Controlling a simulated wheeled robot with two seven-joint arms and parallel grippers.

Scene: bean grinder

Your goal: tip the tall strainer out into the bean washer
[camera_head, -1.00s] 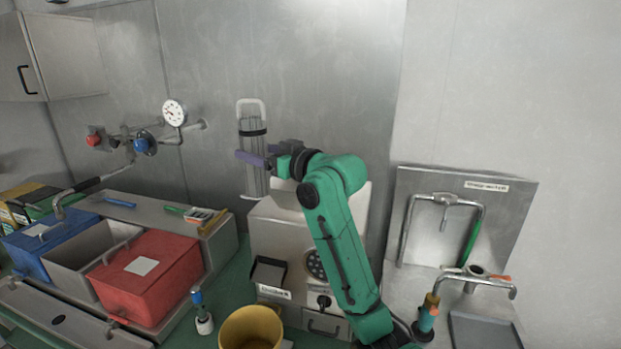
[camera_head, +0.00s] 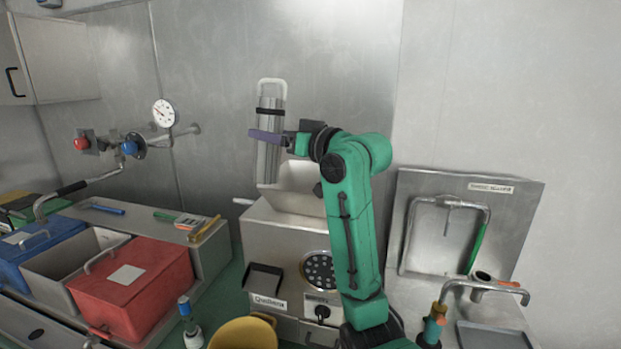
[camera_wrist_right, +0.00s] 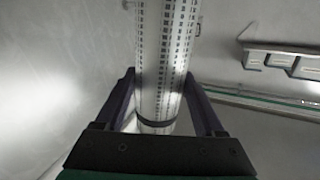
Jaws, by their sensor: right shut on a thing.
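The tall strainer (camera_head: 268,165) is a slim metal cylinder with a black band and a pale loop handle at its top. It stands nearly upright in the air. My right gripper (camera_head: 268,137) is shut around its upper part. In the right wrist view the perforated strainer (camera_wrist_right: 165,60) runs between the two dark fingers of the gripper (camera_wrist_right: 160,100). The strainer's lower end is near the left rim of the open metal hopper (camera_head: 300,190) on a boxy machine (camera_head: 285,240). No label I can read names the bean washer. My left gripper is out of view.
A red box (camera_head: 130,285) and a blue box (camera_head: 40,245) sit in the left counter. A yellow bucket (camera_head: 243,335) stands in front of the machine. A gauge with valves (camera_head: 163,113) is on the back wall. A tap station (camera_head: 460,220) stands at right.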

